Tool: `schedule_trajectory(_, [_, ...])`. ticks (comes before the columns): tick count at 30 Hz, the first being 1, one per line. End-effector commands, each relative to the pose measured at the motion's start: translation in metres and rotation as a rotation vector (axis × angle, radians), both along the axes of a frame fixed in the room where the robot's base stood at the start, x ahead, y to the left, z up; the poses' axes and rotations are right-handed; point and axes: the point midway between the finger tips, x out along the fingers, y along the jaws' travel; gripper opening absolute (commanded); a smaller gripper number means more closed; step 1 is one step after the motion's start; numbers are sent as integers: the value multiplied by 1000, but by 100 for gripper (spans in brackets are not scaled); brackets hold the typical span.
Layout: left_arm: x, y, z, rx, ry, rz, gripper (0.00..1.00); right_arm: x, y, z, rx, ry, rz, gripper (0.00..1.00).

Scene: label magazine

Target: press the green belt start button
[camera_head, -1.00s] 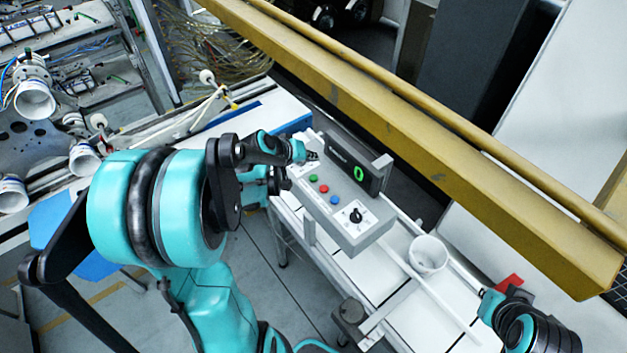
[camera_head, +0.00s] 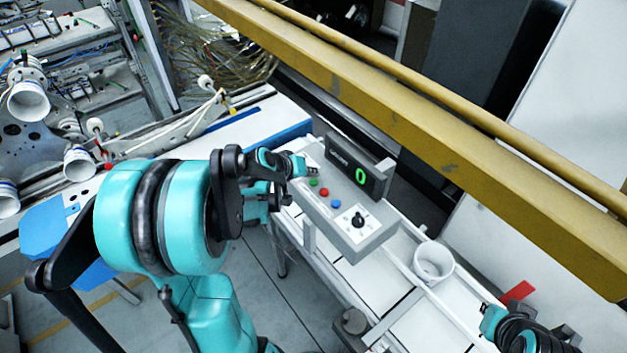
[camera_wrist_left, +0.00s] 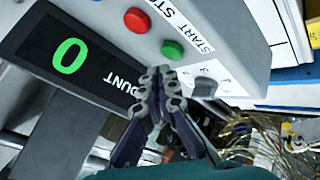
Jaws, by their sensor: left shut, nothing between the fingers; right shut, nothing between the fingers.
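The green start button (camera_head: 313,182) is on the sloped top of a grey control box (camera_head: 345,240), beside a red button (camera_head: 324,191). In the left wrist view the green button (camera_wrist_left: 172,49) sits by the printed word START, with the red button (camera_wrist_left: 137,20) by STOP. My left gripper (camera_head: 314,172) is shut and empty, its fingertips close to the green button. In the wrist view its fingertips (camera_wrist_left: 160,76) appear just below the button; I cannot tell whether they touch. My right gripper (camera_head: 491,320) is at the lower right, shut, its fingers hard to make out.
A blue button (camera_head: 335,205) and a black knob (camera_head: 357,220) are on the same box. A counter display (camera_head: 358,172) reading 0 stands behind the buttons. A white cup-like part (camera_head: 433,262) is right of the box. A yellow beam (camera_head: 450,160) crosses behind.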

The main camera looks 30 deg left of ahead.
Motion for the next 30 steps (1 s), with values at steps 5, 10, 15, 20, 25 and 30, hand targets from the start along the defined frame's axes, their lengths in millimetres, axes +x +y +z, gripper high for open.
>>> schedule_trajectory(5, [0,0,0,0,0,0,0,0,0,0,0,0,0,0])
schedule_trajectory(10, [0,0,0,0,0,0,0,0,0,0,0,0,0,0])
schedule_trajectory(15, [0,0,0,0,0,0,0,0,0,0,0,0,0,0])
schedule_trajectory(20, [0,0,0,0,0,0,0,0,0,0,0,0,0,0])
schedule_trajectory(25, [0,0,0,0,0,0,0,0,0,-1,0,0,0,0])
schedule_trajectory(30, [0,0,-6,0,0,0,0,0,0,-6,0,0,0,0])
